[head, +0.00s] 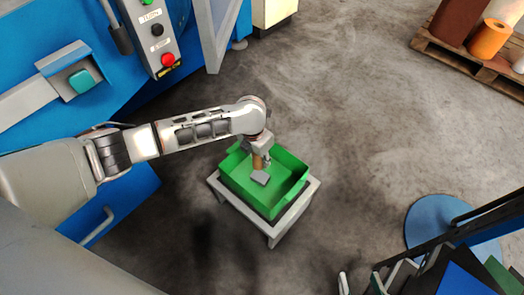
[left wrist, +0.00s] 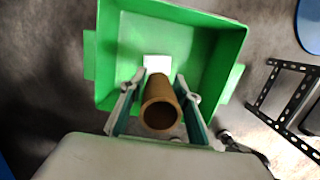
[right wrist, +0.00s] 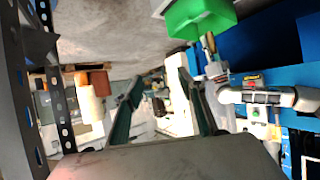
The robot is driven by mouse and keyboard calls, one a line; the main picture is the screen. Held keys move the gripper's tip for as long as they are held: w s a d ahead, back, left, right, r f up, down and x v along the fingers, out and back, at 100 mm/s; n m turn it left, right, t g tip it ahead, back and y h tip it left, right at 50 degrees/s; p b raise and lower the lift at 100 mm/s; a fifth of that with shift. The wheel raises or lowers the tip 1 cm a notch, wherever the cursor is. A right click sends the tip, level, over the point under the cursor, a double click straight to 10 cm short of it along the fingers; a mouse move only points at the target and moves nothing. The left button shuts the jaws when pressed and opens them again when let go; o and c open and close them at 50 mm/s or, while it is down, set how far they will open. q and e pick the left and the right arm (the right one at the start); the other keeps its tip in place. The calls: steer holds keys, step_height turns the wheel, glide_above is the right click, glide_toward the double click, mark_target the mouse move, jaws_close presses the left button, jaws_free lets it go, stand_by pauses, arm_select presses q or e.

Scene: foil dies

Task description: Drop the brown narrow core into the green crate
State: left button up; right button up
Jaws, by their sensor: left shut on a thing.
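The brown narrow core (head: 257,162) is a slim hollow tube held in my left gripper (head: 263,155). The left wrist view shows its open end (left wrist: 160,112) between the two fingers of the left gripper (left wrist: 158,90), which are shut on it. The green crate (head: 241,194) is an open box, with the core over its inside. Its wall also shows in the left wrist view (left wrist: 228,48). I cannot tell whether the core's lower end touches the crate. My right gripper (right wrist: 160,95) is open and empty, away from the crate (right wrist: 195,18).
A small pale grey piece (head: 261,178) shows inside the crate, which stands on a low grey stand (head: 279,233). A blue machine (head: 110,195) is at the left. A pallet (head: 468,66) with an orange roll (head: 488,39) is far right. Open floor lies between.

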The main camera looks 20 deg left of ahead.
arm_select(q)
steer(key=shift+f, duration=0.55)
arm_select(e)
steer(key=shift+w+a+r, duration=0.1)
steer(key=shift+a+r, duration=0.05)
steer(key=shift+a, duration=0.1)
arm_select(q)
steer(key=shift+r, duration=0.1)
steer(key=o, duration=1)
arm_select(e)
steer(key=shift+r, duration=0.1)
steer(key=shift+r, duration=0.1)
arm_select(q)
steer(key=r, duration=0.4)
steer(key=s+r, duration=0.1)
steer(key=r, duration=0.7)
steer(key=shift+s+a, duration=0.3)
steer(key=shift+s, duration=0.05)
